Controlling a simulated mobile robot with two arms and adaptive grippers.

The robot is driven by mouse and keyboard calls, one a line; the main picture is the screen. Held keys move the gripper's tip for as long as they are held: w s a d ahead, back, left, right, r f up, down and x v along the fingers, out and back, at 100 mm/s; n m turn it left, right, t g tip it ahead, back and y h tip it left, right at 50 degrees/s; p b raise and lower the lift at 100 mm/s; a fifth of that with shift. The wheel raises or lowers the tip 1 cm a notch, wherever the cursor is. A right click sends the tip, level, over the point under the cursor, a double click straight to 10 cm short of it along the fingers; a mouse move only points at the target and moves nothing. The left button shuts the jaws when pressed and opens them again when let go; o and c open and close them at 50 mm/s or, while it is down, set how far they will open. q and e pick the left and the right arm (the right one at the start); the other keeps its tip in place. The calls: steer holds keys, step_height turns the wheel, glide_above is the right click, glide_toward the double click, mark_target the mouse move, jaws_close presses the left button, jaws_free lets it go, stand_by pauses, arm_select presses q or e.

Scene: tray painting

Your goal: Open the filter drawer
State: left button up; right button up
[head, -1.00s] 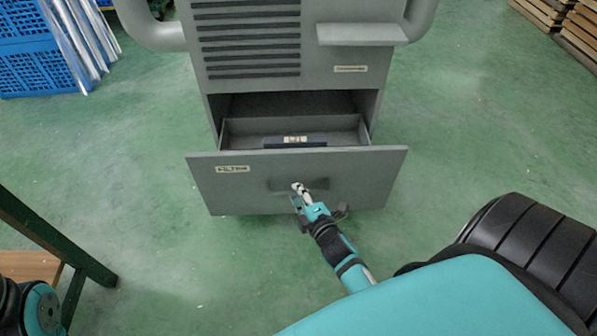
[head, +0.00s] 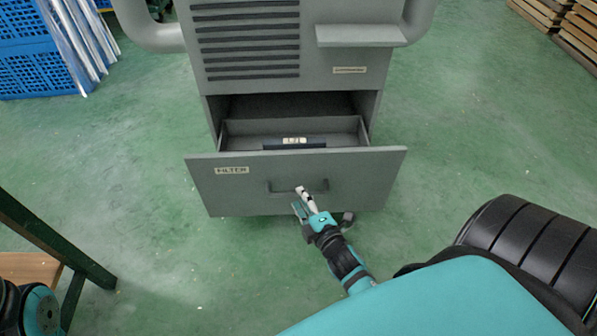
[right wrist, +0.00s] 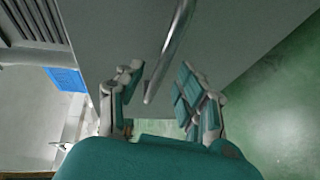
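The filter drawer (head: 232,190) is pulled out from the lower part of a grey cabinet, with a FILTER label (head: 232,170) on its front. Its inside is in view and holds a dark flat item with a pale label (head: 294,141). The drawer's bar handle (head: 284,187) is on the front; it also shows in the right wrist view (right wrist: 172,45). My right gripper (head: 306,203) is at the handle's right end, just in front of it. In the right wrist view its fingers (right wrist: 157,92) are apart, with the handle's end between or just beyond them, not clamped. My left gripper is not in view.
The grey cabinet (head: 335,68) has a vent grille and a small shelf (head: 360,36). Blue crates (head: 40,50) stand at the back left, wooden pallets (head: 575,35) at the back right. A table edge (head: 50,240) is at the left. Green floor around the drawer is clear.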

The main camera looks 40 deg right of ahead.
steer(key=v, duration=0.9)
